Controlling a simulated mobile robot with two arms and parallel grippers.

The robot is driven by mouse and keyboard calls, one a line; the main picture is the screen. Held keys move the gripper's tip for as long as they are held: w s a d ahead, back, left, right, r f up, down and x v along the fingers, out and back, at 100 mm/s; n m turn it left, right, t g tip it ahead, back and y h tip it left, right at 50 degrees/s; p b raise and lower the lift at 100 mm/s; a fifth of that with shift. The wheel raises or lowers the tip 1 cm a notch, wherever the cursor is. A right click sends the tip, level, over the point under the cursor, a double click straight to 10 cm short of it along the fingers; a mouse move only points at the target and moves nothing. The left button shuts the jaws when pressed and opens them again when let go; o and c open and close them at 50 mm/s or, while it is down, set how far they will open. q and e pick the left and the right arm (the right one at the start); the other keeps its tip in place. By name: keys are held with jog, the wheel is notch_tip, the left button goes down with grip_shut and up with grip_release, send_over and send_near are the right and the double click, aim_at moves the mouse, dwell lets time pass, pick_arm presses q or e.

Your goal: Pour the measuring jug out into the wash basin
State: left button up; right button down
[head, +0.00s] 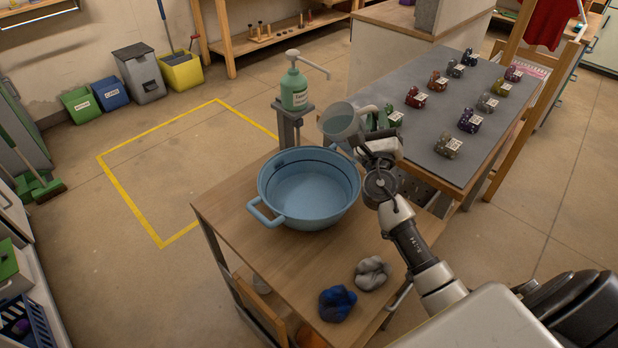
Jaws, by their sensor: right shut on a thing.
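The wash basin (308,211) is a round blue tub with side handles on the wooden table. Its inside looks light blue; I cannot tell how much liquid is in it. The measuring jug (339,124) is a clear grey vessel, held above the basin's far right rim. It looks tilted toward the basin; no stream shows. My right gripper (372,137) is shut on the jug at its handle side, and its fingers are partly hidden. My left gripper is not in view.
A green pump bottle (294,88) stands on a post behind the basin. A blue cloth (337,303) and a grey cloth (371,273) lie at the table's front. A grey-topped table (440,105) with several small tagged items stands close on the right.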

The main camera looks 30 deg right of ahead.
aim_at(361, 114)
jog(key=shift+a+r, duration=0.1)
jog(key=shift+a, duration=0.05)
jog(key=shift+a+n+t+b, duration=0.1)
jog(key=shift+n+t+b, duration=0.2)
jog(key=shift+n+b, duration=0.15)
jog(key=shift+s+a+n+t+y+b, duration=0.1)
jog(key=shift+a+n+t+y+b, duration=0.25)
jog(key=shift+n+b, duration=0.4)
jog(key=shift+w+a+n+t+y+b, duration=0.1)
jog(key=shift+n+t+y+b, duration=0.1)
jog(key=shift+n+t+b, duration=0.5)
jog(key=shift+s+a+n+t+y+b, duration=0.2)
jog(key=shift+n+b, duration=0.3)
jog(key=shift+b, duration=0.45)
jog(key=shift+a+n+t+y+b, duration=0.3)
jog(key=shift+n+t+y+b, duration=0.2)
jog(key=shift+n+b, duration=0.3)
jog(key=shift+a+n+t+y+b, duration=0.25)
jog(key=shift+n+t+y+b, duration=0.15)
jog(key=shift+n+y+b, duration=0.35)
jog(key=shift+a+n+t+y+b, duration=0.3)
jog(key=shift+n+t+y+b, duration=0.2)
jog(key=shift+n, duration=0.45)
jog(key=shift+a+n+y+b, duration=0.15)
jog(key=shift+n+y+b, duration=0.25)
jog(key=shift+n+b, duration=0.1)
jog(key=shift+a+f+n, duration=0.15)
jog(key=shift+f+n, duration=0.05)
jog(key=shift+n, duration=0.1)
